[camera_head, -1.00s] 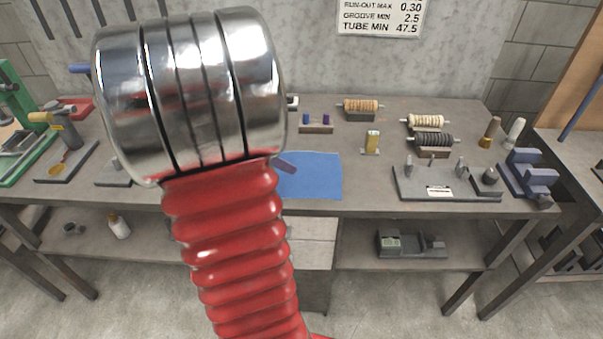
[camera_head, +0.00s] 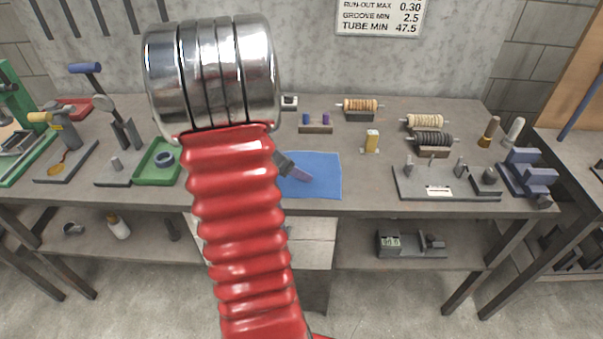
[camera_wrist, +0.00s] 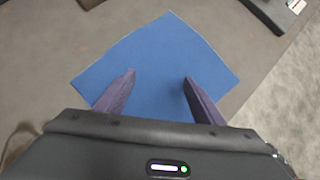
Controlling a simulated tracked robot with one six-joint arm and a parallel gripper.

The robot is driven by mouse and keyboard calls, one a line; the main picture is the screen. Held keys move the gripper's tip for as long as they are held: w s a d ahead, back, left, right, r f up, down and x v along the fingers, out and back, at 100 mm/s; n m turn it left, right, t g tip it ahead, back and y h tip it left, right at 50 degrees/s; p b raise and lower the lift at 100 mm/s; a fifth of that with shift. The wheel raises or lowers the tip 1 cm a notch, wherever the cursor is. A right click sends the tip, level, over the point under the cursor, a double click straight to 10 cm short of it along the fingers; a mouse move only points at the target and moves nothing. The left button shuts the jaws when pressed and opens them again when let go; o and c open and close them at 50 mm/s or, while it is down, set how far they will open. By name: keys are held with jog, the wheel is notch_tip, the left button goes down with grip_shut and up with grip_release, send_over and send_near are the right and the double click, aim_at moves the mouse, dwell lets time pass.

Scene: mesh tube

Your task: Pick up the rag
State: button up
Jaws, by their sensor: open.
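A flat blue square (camera_head: 322,172), the only cloth-like thing in view, lies near the front edge of the bench and looks like the rag. In the wrist view the blue square (camera_wrist: 165,45) fills the middle, below my fingers. My gripper (camera_wrist: 159,76) is open, its two purple fingers apart with only the blue square seen between them. In the head view my gripper (camera_head: 302,175) is over the left part of the square, partly hidden by my red arm. I cannot tell whether the fingertips touch it.
The bench (camera_head: 365,190) is bare just right of the square. A green tray (camera_head: 157,165) holding a ring lies left of it. A small stand with purple pieces (camera_head: 316,128) is behind.

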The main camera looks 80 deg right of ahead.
jog(key=shift+f, duration=0.2)
jog(key=c, duration=1.4)
dwell(0.3)
jog(key=shift+c, duration=0.8)
notch_tip(320, 180, up, 12)
jog(key=shift+r, duration=0.15)
grip_shut()
notch_tip(320, 180, up, 9)
